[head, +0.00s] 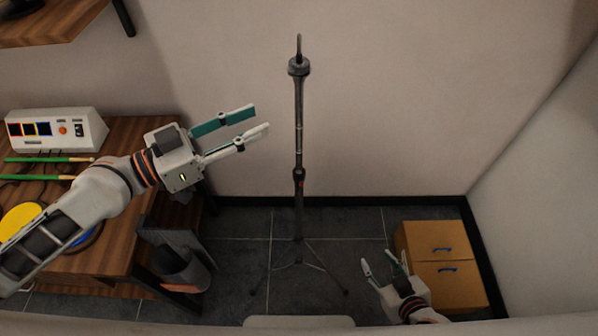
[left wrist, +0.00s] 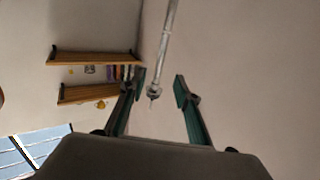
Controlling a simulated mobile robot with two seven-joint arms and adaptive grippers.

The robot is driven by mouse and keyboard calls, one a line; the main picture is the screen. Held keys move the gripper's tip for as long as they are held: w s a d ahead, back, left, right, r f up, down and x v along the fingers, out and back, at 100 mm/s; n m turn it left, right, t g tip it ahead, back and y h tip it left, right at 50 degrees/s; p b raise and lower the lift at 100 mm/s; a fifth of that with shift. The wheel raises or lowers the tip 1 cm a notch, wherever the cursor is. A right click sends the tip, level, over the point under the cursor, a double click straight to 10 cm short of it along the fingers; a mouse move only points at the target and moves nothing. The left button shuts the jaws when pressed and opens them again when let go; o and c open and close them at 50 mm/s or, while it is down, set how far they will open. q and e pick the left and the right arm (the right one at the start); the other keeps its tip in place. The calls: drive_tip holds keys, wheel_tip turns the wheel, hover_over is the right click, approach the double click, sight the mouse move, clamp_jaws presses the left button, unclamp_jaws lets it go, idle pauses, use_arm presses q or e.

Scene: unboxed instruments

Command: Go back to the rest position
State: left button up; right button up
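My left gripper (head: 262,121) is open and empty, raised beside the upper part of a dark metal stand (head: 299,130), to its left in the head view. In the left wrist view, its two green-padded fingers (left wrist: 160,85) are spread apart with nothing between them, and the stand's pole (left wrist: 169,40) shows beyond them. My right gripper (head: 385,262) is low at the bottom right in the head view, with its fingers apart and nothing seen between them.
A wooden table (head: 130,150) at left holds a white control box (head: 56,131), green sticks (head: 45,159) and a yellow disc (head: 20,220). Wall shelves (left wrist: 95,57) show in the left wrist view.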

drive_tip(key=shift+r, duration=0.1)
idle(0.3)
use_arm(q)
drive_tip(key=a+f+n+t+y, duration=0.3)
drive_tip(key=f+n+y, duration=0.15)
drive_tip(key=f, duration=1.25)
drive_tip(key=s+a+f+y, duration=0.2)
drive_tip(key=s+f, duration=0.2)
drive_tip(key=f, duration=0.2)
drive_tip(key=s+a+f+n+g+y, duration=0.1)
drive_tip(key=s+a+f+y, duration=0.2)
drive_tip(key=f, duration=0.4)
drive_tip(key=s+a+f+n+g+y, duration=0.1)
drive_tip(key=s+a+f+y, duration=0.1)
drive_tip(key=s+f, duration=0.3)
drive_tip(key=shift+s+a+f+y, duration=0.2)
drive_tip(key=shift+a+f+y, duration=0.2)
drive_tip(key=shift+f, duration=0.45)
use_arm(e)
drive_tip(key=shift+w+a+r+y, duration=0.2)
drive_tip(key=shift+a+r, duration=0.15)
drive_tip(key=shift+r, duration=0.15)
drive_tip(key=shift+w+a+r+y, duration=0.1)
drive_tip(key=shift+w+a+r, duration=0.15)
drive_tip(key=shift+r, duration=0.2)
use_arm(q)
drive_tip(key=shift+n, duration=0.25)
use_arm(e)
drive_tip(key=shift+s+f, duration=0.15)
drive_tip(key=shift+f, duration=0.15)
